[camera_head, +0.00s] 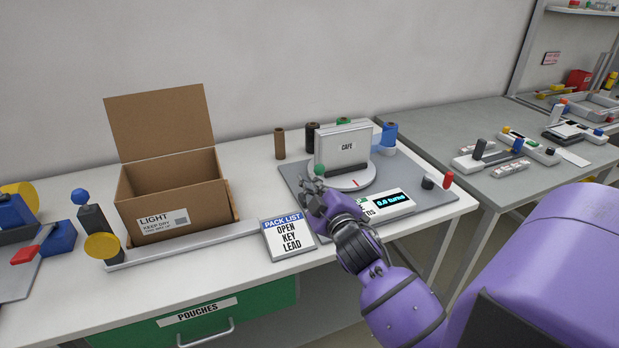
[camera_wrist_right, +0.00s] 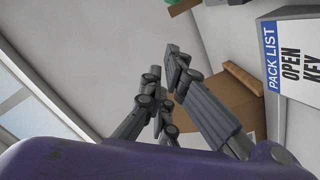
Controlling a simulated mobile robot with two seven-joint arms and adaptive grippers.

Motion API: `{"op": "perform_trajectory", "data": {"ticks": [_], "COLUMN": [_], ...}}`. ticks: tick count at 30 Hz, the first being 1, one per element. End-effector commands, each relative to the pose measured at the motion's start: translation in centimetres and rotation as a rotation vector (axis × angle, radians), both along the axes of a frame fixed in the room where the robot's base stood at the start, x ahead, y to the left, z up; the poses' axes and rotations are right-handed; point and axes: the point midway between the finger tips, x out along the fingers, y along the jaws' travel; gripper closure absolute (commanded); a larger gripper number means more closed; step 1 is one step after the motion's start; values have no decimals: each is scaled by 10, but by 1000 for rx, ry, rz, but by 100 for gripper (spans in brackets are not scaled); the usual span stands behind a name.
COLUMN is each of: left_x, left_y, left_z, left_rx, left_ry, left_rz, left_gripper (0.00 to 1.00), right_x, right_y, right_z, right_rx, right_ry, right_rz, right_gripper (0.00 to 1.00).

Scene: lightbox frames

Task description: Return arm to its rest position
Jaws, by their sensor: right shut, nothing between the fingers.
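My right arm, purple, reaches in from the lower right in the head view. Its dark grey gripper (camera_head: 312,190) is over the table between the pack list sign and the grey machine with the "CAFE" panel. In the right wrist view the gripper's fingers (camera_wrist_right: 165,78) are closed with nothing held. The gripper hides part of the grey base plate's left front. I cannot tell whether the fingertips touch anything. My left gripper is not in view.
Near the gripper are the pack list sign (camera_head: 285,238), the "CAFE" panel (camera_head: 345,147), a turns display (camera_head: 388,203) and a red-topped peg (camera_head: 447,180). An open carton (camera_head: 170,195) stands to the left. Another grey table (camera_head: 470,130) stands right. The white tabletop is partly clear.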

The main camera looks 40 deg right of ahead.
Motion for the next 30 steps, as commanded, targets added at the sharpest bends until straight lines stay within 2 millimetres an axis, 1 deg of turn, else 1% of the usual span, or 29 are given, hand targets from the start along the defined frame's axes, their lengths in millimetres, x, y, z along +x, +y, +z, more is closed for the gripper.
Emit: {"op": "perform_trajectory", "data": {"ticks": [3, 8, 17, 19, 20, 23, 24, 26, 27, 29, 30], "left_x": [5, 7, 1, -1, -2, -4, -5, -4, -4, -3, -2], "left_y": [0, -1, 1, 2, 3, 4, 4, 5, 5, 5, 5], "left_z": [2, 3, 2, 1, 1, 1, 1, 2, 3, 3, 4], "left_rx": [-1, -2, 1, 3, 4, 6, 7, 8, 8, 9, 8], "left_ry": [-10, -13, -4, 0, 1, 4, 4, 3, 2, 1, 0], "left_rz": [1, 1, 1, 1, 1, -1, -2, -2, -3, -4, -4], "left_gripper": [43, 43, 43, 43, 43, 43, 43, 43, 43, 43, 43], "right_x": [-1, -1, -1, -4, -7, -24, -35, -55, -69, -93, -110], "right_y": [0, 0, 0, 2, 4, 15, 22, 34, 42, 56, 66], "right_z": [0, 0, 0, -8, -14, -51, -72, -104, -126, -157, -176], "right_rx": [0, 0, 0, 11, 20, 77, 111, 169, 212, 276, 319], "right_ry": [-1, -1, 1, 12, 22, 76, 106, 156, 190, 239, 271], "right_rz": [-1, -1, 0, 3, 5, 18, 24, 31, 34, 37, 38], "right_gripper": [100, 100, 100, 100, 100, 100, 100, 100, 100, 100, 100]}}
